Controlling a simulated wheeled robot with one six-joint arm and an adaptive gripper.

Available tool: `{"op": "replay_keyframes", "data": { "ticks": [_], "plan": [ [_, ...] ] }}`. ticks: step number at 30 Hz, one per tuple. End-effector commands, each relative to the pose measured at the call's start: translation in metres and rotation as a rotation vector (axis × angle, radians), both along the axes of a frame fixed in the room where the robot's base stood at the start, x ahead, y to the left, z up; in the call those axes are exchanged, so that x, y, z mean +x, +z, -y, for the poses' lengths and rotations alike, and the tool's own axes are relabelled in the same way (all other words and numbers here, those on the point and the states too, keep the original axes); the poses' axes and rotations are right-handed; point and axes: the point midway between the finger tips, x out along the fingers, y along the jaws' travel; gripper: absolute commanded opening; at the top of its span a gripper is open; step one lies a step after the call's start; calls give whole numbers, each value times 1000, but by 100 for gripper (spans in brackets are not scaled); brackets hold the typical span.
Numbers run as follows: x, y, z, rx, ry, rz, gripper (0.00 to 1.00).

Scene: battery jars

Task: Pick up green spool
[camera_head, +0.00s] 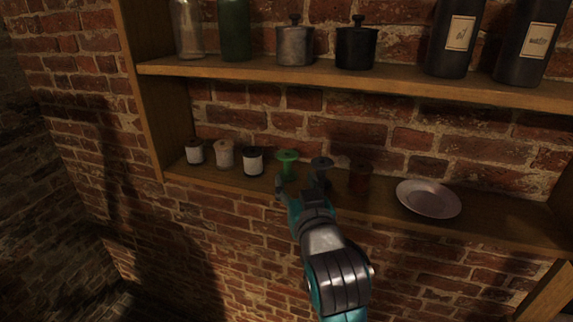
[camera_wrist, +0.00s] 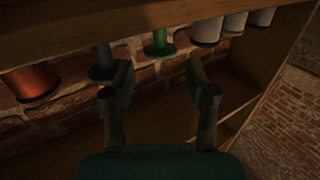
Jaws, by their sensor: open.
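The green spool (camera_head: 287,165) stands upright on the lower wooden shelf (camera_head: 225,184), in a row of spools. It also shows in the wrist view (camera_wrist: 158,44), upside down, beyond the gap between the fingers. My gripper (camera_head: 299,187) is at the front of the shelf, just before the green spool and slightly to its right. In the wrist view my gripper (camera_wrist: 158,78) is open with nothing between its fingers. My gripper hides the lower part of the neighbouring dark spool in the head view.
A white spool with a dark top (camera_head: 253,162) stands left of the green one, a dark spool (camera_head: 321,168) close on its right. A red spool (camera_head: 359,180) and a pale plate (camera_head: 429,199) are further right. The upper shelf (camera_head: 230,70) holds bottles and jars.

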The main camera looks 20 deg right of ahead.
Motion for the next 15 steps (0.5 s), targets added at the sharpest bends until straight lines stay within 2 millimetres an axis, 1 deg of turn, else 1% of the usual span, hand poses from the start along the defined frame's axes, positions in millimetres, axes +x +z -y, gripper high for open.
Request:
{"op": "replay_keyframes", "data": {
  "ticks": [1,3,6,11,15],
  "plan": [
    [8,1,1,0,-1,1,57],
    [18,0,2,0,0,0,57],
    [27,0,3,0,1,1,57],
    [36,-1,4,0,1,0,57],
    [53,-3,6,0,0,0,57]
  ]
}}
